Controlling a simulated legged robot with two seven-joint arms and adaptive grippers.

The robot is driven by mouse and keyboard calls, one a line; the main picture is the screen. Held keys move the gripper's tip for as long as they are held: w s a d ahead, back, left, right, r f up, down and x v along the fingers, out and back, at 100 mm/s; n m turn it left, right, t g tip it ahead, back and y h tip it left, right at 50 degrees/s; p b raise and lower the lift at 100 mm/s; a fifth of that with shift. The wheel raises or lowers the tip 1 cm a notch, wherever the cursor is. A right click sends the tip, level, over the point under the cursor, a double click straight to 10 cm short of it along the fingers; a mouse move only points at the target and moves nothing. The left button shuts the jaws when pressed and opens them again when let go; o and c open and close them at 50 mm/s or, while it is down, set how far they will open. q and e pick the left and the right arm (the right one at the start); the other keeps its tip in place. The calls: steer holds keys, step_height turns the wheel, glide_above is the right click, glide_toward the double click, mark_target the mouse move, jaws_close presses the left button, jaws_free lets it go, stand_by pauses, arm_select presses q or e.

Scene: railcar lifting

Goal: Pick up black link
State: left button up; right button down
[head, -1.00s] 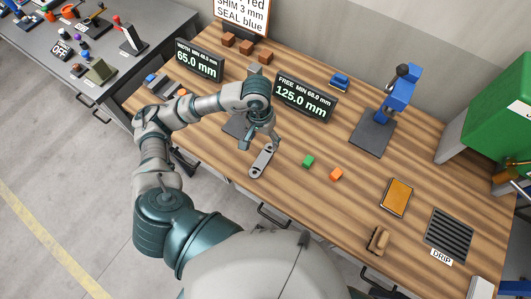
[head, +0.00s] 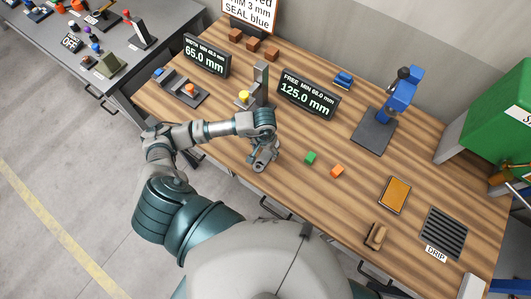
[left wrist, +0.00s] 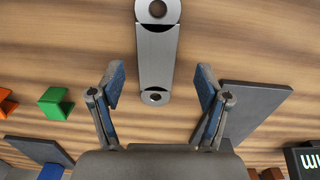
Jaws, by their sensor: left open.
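The link is a dark grey flat bar with a round hole at each end; it lies on the wooden bench (head: 215,130). In the head view the link (head: 258,167) is partly hidden under my left gripper (head: 264,150). In the left wrist view the whole near part of the link (left wrist: 157,55) shows, its upper end cut by the frame edge. My left gripper (left wrist: 160,75) is open, its two fingers on either side of the link's near end. The fingers look apart from the link, with nothing between them held. My right gripper is not in view.
A green block (head: 310,158) and an orange block (head: 337,171) lie right of the link. Displays reading 65.0 mm (head: 205,57) and 125.0 mm (head: 307,97) stand behind. A blue press (head: 385,110) and an orange pad (head: 394,195) are farther right.

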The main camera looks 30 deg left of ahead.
mark_target(266, 155)
arm_select(q)
step_height(266, 155, down, 2)
steer(key=shift+d+f, duration=0.1)
steer(key=shift+d, duration=0.05)
steer(key=shift+d+f, duration=0.1)
steer(key=shift+f, duration=0.05)
jaws_close()
